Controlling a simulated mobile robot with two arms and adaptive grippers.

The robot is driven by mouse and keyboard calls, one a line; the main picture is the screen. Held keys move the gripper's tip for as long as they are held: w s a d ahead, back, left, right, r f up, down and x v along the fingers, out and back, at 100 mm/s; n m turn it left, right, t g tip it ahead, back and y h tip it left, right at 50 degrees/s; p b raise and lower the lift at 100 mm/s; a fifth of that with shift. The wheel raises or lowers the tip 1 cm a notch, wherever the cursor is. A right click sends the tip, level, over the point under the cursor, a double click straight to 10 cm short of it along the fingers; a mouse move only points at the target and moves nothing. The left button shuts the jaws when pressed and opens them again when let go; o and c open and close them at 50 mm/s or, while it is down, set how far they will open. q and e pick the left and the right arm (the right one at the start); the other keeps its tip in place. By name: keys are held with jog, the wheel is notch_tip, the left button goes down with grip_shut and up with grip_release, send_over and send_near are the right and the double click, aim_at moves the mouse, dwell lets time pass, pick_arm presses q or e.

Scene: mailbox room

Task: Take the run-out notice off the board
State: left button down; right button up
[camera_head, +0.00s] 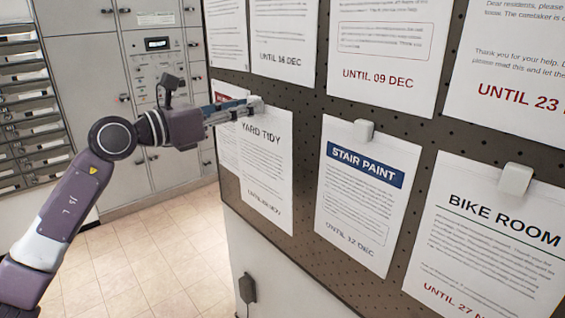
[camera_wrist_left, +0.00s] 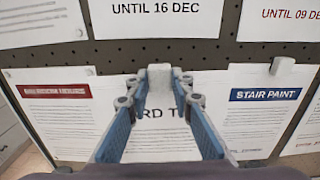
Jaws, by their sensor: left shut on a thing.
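The YARD TIDY notice (camera_head: 265,172) hangs in the lower row of the dark pegboard (camera_head: 308,103). Its date line is too blurred to read surely. It also shows in the left wrist view (camera_wrist_left: 165,143), its title partly covered by the fingers. A white clip or magnet (camera_wrist_left: 160,73) sits at its top edge. My left gripper (camera_head: 246,105) is shut on that white holder, one blue finger on each side. The STAIR PAINT notice (camera_head: 365,195), UNTIL 12 DEC, and the BIKE ROOM notice (camera_head: 490,245), UNTIL 27 NOV, hang to the right. My right gripper is not in view.
Upper notices read UNTIL 16 DEC (camera_head: 283,38), UNTIL 09 DEC (camera_head: 388,48) and UNTIL 23 (camera_head: 515,70), cut off. A red-headed notice (camera_wrist_left: 55,110) hangs close left of YARD TIDY. Grey lockers (camera_head: 95,75) stand behind my arm. The tiled floor (camera_head: 140,255) is clear.

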pick_arm(q)
jog(key=shift+b+v, duration=0.65)
jog(key=shift+v, duration=1.3)
jog(key=shift+d, duration=0.1)
